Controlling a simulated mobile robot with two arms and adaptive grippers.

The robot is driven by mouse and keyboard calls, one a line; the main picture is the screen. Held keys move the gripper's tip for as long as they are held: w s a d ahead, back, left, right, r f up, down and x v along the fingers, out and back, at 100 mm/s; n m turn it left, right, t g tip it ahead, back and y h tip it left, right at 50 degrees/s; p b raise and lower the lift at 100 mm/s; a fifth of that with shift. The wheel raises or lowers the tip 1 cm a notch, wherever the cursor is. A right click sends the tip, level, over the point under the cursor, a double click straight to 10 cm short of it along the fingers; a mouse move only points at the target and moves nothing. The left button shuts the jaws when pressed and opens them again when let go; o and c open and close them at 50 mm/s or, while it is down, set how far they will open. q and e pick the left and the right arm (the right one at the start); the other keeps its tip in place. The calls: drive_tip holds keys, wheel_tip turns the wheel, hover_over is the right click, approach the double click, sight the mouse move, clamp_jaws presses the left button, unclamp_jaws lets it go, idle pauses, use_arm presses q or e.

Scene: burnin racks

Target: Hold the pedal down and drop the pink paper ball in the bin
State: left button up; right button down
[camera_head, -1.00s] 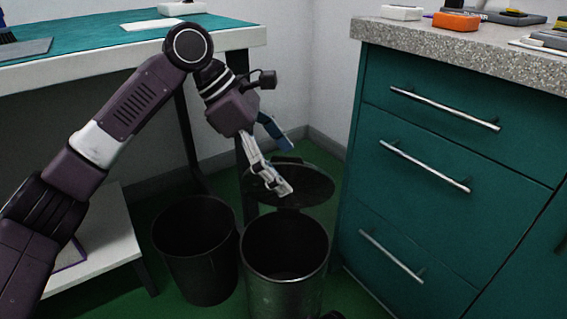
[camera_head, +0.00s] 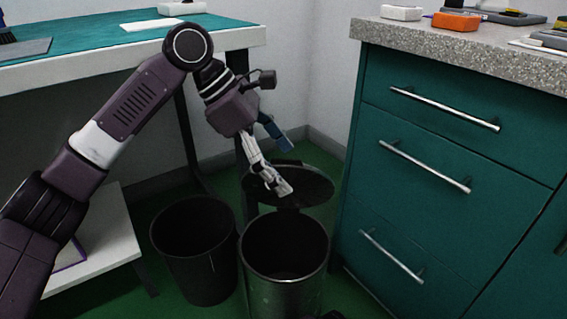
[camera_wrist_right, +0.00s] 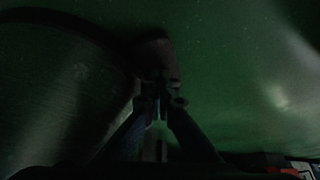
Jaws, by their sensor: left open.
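The metal pedal bin (camera_head: 285,282) stands on the green floor with its round lid (camera_head: 312,188) raised at the back and its mouth open. My left gripper (camera_head: 283,165) is above the bin's far side, in front of the lid, with its fingers spread and nothing between them. The pink paper ball is not visible in either view, and the bin's inside is dark. In the dark right wrist view, my right gripper (camera_wrist_right: 161,104) is low beside the curved bin wall (camera_wrist_right: 65,95), fingers together. A dark piece that looks like the pedal (camera_wrist_right: 154,58) is just beyond its tips.
A dark open wastebasket (camera_head: 205,275) stands directly left of the pedal bin. A teal drawer cabinet (camera_head: 440,200) with bar handles stands close on the right. A teal-topped table (camera_head: 90,42) is at the back left, with a white low shelf (camera_head: 105,245) beneath.

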idle(0.3)
drive_tip(key=shift+r+p, duration=3.15)
drive_tip(key=shift+r, duration=0.4)
